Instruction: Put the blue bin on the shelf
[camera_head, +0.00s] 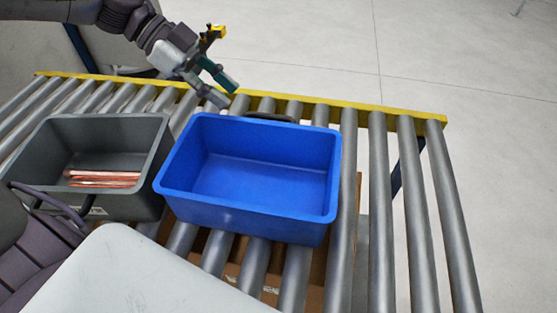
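The blue bin (252,215) is empty and sits upright on the grey rollers of a conveyor, in the middle of the head view. My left gripper (228,94) reaches in from the upper left, just beyond the bin's far left rim. Its two fingers are apart with nothing visible between them, and it looks clear of the bin. A dark handle (270,118) shows at the bin's far edge. My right gripper cannot be seen. No shelf is in view.
A grey bin (105,128) holding several copper tubes (104,178) stands close against the blue bin's left side. A yellow rail (385,112) edges the conveyor's far side. The rollers (418,220) to the right are bare. Beneath them is a brown surface.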

